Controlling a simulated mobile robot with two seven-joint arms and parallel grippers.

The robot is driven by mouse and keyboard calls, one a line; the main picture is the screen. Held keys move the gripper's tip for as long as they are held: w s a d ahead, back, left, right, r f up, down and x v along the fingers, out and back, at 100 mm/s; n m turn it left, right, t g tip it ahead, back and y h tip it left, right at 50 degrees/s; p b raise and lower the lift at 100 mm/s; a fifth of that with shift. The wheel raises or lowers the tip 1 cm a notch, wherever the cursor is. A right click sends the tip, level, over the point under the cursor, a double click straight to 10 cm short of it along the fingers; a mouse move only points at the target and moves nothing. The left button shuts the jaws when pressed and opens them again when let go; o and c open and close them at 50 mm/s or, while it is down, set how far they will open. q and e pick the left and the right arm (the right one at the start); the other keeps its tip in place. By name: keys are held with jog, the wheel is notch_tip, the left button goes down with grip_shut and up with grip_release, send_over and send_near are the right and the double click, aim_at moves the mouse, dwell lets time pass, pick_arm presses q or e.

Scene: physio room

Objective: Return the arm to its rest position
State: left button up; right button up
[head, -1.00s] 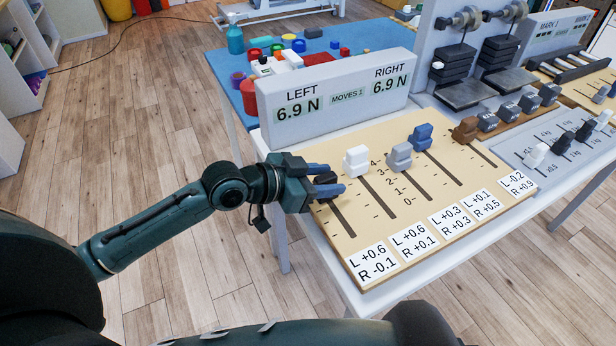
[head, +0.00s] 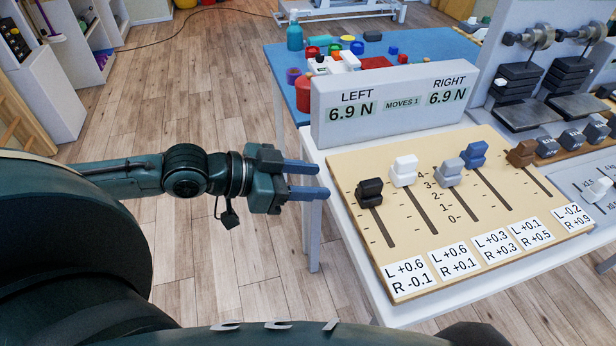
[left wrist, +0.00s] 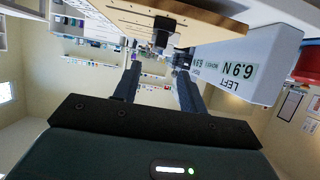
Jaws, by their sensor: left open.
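My left gripper (head: 308,180) is open and empty in the head view, just left of the table's edge and apart from the board. Its two blue fingers point right, toward the black slider knob (head: 370,191). In the left wrist view the fingers (left wrist: 158,85) are spread with nothing between them. The tan slider board (head: 440,262) carries black, white (head: 404,170), grey (head: 449,172), blue (head: 474,154) and brown (head: 521,152) knobs. The display box (head: 388,106) reads LEFT 6.9 N, RIGHT 6.9 N and MOVES 1. My right gripper does not show.
The white table (head: 375,292) holds the board, with weight stacks (head: 520,82) at the right. A blue table (head: 275,52) with small coloured items stands behind. Shelves (head: 38,75) stand at the far left. The wooden floor (head: 190,100) left of the table is clear.

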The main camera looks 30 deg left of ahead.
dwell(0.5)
pick_arm(q)
jog(key=s+d+f+n+y+p, duration=0.3)
jog(key=s+f, duration=0.1)
jog(key=f, duration=0.3)
jog(key=s+d+f+n+t+y+p, duration=0.1)
jog(key=s+d+f+n+y+p, duration=0.1)
jog(key=f, duration=0.6)
jog(key=s+n+y+p, duration=0.1)
jog(key=s+p, duration=0.1)
jog(key=s, duration=0.1)
jog(key=shift+d+f, duration=0.25)
jog(key=shift+d, duration=0.15)
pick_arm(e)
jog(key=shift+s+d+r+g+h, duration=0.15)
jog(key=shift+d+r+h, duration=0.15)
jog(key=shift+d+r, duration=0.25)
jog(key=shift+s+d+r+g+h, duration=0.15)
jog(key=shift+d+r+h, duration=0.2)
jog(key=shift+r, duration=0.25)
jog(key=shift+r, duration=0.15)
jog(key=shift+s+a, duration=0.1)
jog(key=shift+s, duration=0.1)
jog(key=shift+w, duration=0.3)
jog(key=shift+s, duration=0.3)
